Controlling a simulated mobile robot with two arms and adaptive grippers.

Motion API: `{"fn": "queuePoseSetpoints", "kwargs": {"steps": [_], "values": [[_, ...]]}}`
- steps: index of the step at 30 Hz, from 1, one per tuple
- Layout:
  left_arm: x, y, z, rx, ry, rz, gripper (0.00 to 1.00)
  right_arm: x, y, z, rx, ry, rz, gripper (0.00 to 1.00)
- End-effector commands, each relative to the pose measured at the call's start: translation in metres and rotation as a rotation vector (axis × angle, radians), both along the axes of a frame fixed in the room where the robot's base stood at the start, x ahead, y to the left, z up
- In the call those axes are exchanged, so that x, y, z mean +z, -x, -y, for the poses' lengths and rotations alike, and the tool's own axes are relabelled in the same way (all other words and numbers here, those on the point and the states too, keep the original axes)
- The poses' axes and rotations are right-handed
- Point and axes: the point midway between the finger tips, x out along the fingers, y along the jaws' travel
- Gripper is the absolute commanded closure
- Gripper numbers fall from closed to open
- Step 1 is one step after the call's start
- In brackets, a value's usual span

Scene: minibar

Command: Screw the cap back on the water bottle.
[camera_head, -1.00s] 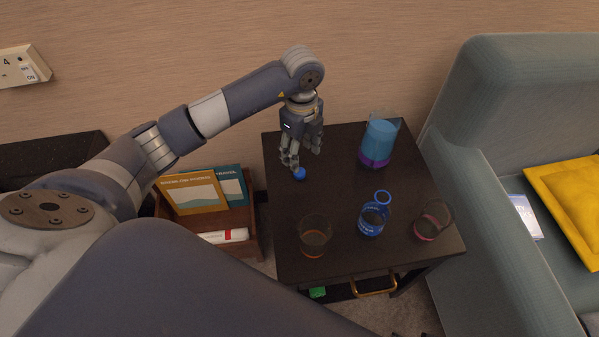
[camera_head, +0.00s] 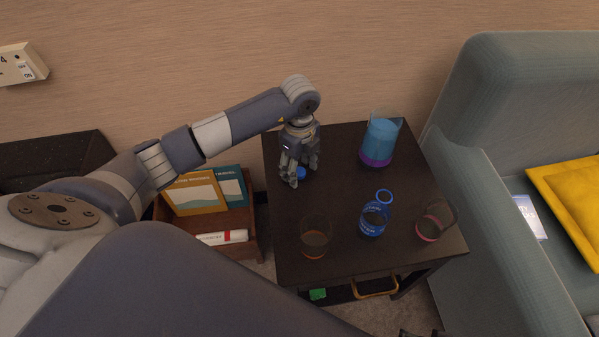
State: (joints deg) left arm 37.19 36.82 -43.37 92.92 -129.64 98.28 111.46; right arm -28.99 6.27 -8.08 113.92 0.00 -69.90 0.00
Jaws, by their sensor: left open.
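The blue cap (camera_head: 300,173) lies on the dark side table (camera_head: 345,185), near its left edge. My left gripper (camera_head: 297,178) is open and low over the table, its fingers around the cap and partly hiding it. I cannot tell whether they touch it. The water bottle (camera_head: 373,219) is blue and clear and stands to the right of the cap, toward the front of the table. Its blue ring-shaped top (camera_head: 384,196) looks open, with no cap on it.
A tall glass of blue and purple liquid (camera_head: 381,139) stands at the table's back right. A glass with amber liquid (camera_head: 315,239) and a pink-bottomed glass (camera_head: 432,222) flank the bottle. The table centre is clear. A sofa (camera_head: 480,120) stands right; a book box (camera_head: 245,212) stands left.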

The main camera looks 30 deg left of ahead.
Motion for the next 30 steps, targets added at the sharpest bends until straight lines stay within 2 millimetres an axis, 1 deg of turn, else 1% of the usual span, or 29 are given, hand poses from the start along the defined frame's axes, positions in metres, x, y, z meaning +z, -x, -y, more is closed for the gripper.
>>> {"fn": "queuePoseSetpoints", "kwargs": {"steps": [8, 9, 11, 17, 27, 30], "values": [[0.0005, -0.0001, 0.0000, 0.000, 0.000, 0.000, 0.47, -0.0001, 0.0003, 0.0001, 0.000, 0.000, -0.001, 0.33], [0.0005, -0.0001, 0.0000, 0.000, 0.000, 0.000, 0.53, -0.0002, 0.0003, 0.0001, 0.000, 0.000, -0.001, 0.33], [0.0006, -0.0001, 0.0000, 0.000, 0.000, 0.000, 0.58, -0.0002, 0.0004, 0.0001, 0.000, 0.000, -0.001, 0.33], [0.0007, -0.0002, 0.0000, 0.000, 0.000, 0.000, 0.78, -0.0004, 0.0003, -0.0001, 0.000, 0.000, -0.001, 0.33], [0.0011, -0.0002, -0.0001, 0.001, 0.000, 0.000, 0.79, -0.0004, 0.0004, -0.0003, 0.000, 0.000, -0.001, 0.33], [0.0069, -0.0008, 0.0000, 0.001, 0.000, 0.002, 0.79, 0.0010, -0.0002, -0.0005, 0.000, -0.001, 0.002, 0.33]]}}
